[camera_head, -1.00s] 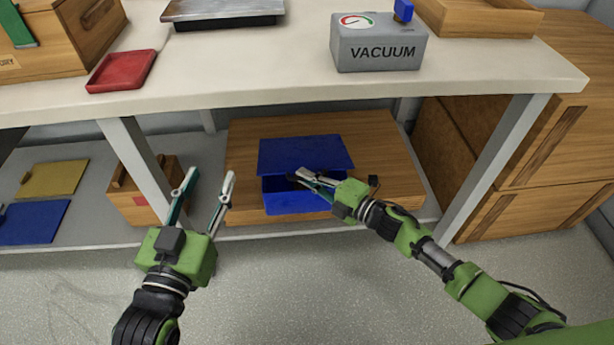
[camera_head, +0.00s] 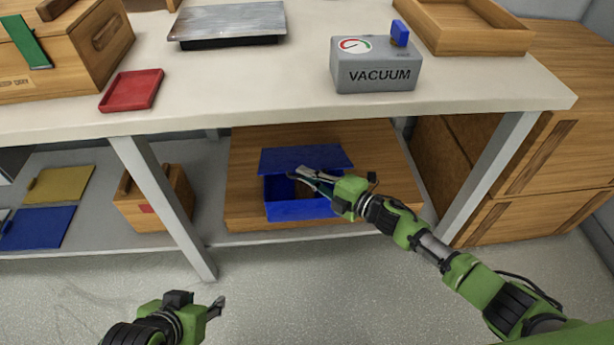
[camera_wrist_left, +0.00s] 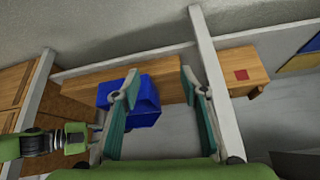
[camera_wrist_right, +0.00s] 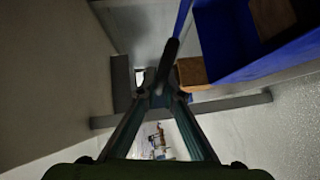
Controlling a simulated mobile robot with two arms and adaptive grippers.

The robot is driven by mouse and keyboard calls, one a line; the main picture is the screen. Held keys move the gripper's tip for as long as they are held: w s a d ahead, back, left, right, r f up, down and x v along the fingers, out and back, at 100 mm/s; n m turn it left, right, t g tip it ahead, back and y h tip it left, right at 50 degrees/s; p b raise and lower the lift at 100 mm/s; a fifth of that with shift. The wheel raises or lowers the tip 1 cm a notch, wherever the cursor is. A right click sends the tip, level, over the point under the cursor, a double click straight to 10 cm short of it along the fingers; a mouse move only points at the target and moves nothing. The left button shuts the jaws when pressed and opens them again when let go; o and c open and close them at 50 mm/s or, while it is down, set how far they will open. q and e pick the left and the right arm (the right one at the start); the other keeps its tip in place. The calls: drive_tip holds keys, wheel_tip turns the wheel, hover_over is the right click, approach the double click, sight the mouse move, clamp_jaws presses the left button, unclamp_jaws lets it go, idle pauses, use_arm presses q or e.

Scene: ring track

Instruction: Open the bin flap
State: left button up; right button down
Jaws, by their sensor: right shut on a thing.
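The blue bin (camera_head: 300,211) stands on a wooden board on the low shelf under the table. Its blue flap (camera_head: 300,158) is raised at the back, and a dark gap shows the inside. My right gripper (camera_head: 303,173) is at the flap's front edge. In the right wrist view its fingertips (camera_wrist_right: 162,88) are shut on a dark bar-like handle (camera_wrist_right: 168,58) joined to the thin blue flap (camera_wrist_right: 182,18). The bin (camera_wrist_right: 232,42) is beside it there. My left gripper (camera_head: 217,307) is low at the front left, apart from the bin; its fingers (camera_wrist_left: 158,85) are open and empty.
The table (camera_head: 330,118) overhangs the shelf, with legs at left (camera_head: 163,205) and right (camera_head: 487,175). A small wooden box (camera_head: 150,205) stands left of the bin. The grey vacuum box (camera_head: 376,75) and red tray (camera_head: 131,90) are on the table. Floor in front is clear.

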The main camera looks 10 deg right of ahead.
use_arm(q)
drive_tip(key=s+a+g+p, duration=0.1)
drive_tip(key=s+g+p, duration=0.1)
drive_tip(key=s, duration=0.4)
drive_tip(key=shift+a+f+g+y, duration=0.15)
drive_tip(key=shift+a+g+y, duration=0.15)
drive_tip(key=shift+a+g, duration=0.1)
use_arm(e)
drive_tip(key=shift+w+d+r, duration=0.1)
drive_tip(key=shift+w+r, duration=0.45)
drive_tip(key=shift+r, duration=0.35)
drive_tip(key=shift+w+r, duration=0.5)
drive_tip(key=shift+r, duration=0.35)
drive_tip(key=c, duration=2.2)
unclamp_jaws()
drive_tip(key=shift+o, duration=0.2)
